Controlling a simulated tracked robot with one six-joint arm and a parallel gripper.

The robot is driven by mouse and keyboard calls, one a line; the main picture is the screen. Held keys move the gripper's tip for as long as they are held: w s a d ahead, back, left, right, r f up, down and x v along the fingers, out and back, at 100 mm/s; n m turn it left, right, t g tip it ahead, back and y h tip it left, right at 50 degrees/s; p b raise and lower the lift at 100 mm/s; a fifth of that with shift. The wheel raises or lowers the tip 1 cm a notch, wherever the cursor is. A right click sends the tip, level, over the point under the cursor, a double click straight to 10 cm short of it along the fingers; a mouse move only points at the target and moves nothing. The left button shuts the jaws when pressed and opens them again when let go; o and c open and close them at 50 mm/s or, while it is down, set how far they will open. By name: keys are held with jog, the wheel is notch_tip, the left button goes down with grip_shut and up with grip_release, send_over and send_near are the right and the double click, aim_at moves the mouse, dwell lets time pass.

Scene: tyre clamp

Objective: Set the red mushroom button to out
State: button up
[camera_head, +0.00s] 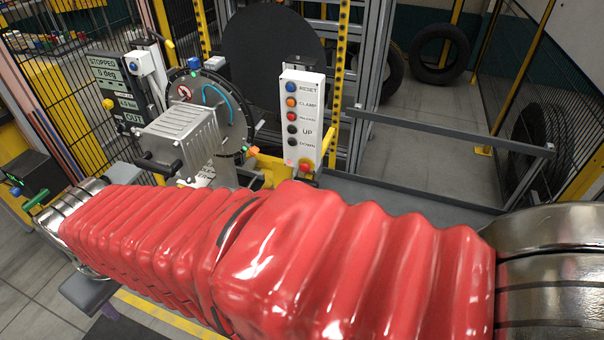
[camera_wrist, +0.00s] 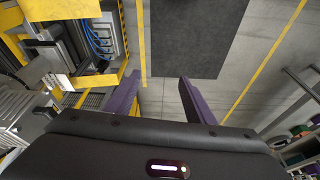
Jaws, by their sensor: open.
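A red mushroom button (camera_head: 304,166) shows in the head view at the foot of a white push-button panel (camera_head: 318,88), against yellow. Its lower edge is close to my red-sleeved arm in the picture, and I cannot tell whether it is pressed in or out. My gripper (camera_wrist: 160,76) shows in the wrist view with two purple fingers spread apart and nothing between them. It points at the floor, away from the button. The button is not seen in the wrist view. In the head view the gripper is mostly hidden behind my arm.
A grey machine housing (camera_head: 180,135) and a round plate stand left of the panel. A display (camera_head: 110,85) reads STOPPED, 0 deg, OUT. A low grey rail (camera_head: 440,125) runs right of the panel. Tyres (camera_head: 440,52) stand behind. Open floor with a dark mat (camera_wrist: 190,35) lies below my gripper.

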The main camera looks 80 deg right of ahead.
jog(key=w+d+f+m+h, duration=0.15)
jog(key=d+f+m, duration=0.95)
jog(key=d+f, duration=1.4)
jog(key=s+d+f+m+g+h, duration=0.2)
jog(key=s+d+f+m+h, duration=0.15)
jog(key=s+d, duration=0.35)
jog(key=s+d+f+m+g+h, duration=0.1)
jog(key=s+d+f+m+h, duration=0.25)
jog(key=s+d+h, duration=0.35)
jog(key=s+d+r+g+h, duration=0.1)
jog(key=d+r+h, duration=0.1)
jog(key=r, duration=0.4)
jog(key=s+d+r+m+g+h, duration=0.1)
jog(key=d+r+h, duration=0.2)
jog(key=r, duration=0.3)
jog(key=shift+s+d+h, duration=0.15)
jog(key=shift+s+h, duration=0.15)
jog(key=shift+s, duration=0.1)
jog(key=shift+d, duration=0.15)
